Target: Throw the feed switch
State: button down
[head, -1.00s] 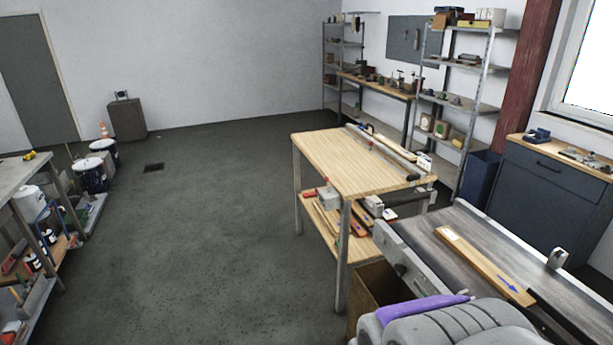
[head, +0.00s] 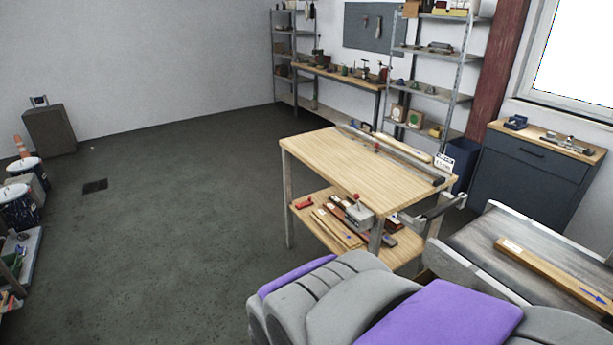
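A small grey box with a red-tipped lever (head: 360,214), which looks like the feed switch, is at the front of the light wood table (head: 350,165), below its top. The lever's exact position is too small to tell. The conveyor (head: 475,245) is at the lower right with a dark belt. A wooden board (head: 540,265) with a blue arrow lies on the belt. Grey and purple parts of my own arm fill the bottom middle and right, in front of the conveyor's near end. My gripper is not in view.
The table's lower shelf (head: 312,222) holds wood strips and a red item. A dark blue cabinet (head: 525,185) and metal shelves (head: 455,85) stand behind. Paint buckets (head: 18,205) stand at the left edge. The floor (head: 170,240) left of the table is clear.

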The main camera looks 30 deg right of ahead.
aim_at(356, 197)
jog(key=i+z, duration=0.45)
jog(key=i+j+z, duration=0.15)
jog(key=z, duration=0.25)
jog(key=i+j+z, duration=0.3)
jog(key=i+z, duration=0.15)
jog(key=i+j+z, duration=0.25)
jog(key=z, duration=0.2)
jog(key=i+j+z, duration=0.2)
jog(key=j+z, duration=0.25)
jog(key=i+j+z, duration=0.1)
jog(key=j+z, duration=0.3)
jog(key=j, duration=0.2)
jog(key=j+z, duration=0.45)
jog(key=i+j, duration=0.05)
jog(key=j, duration=0.05)
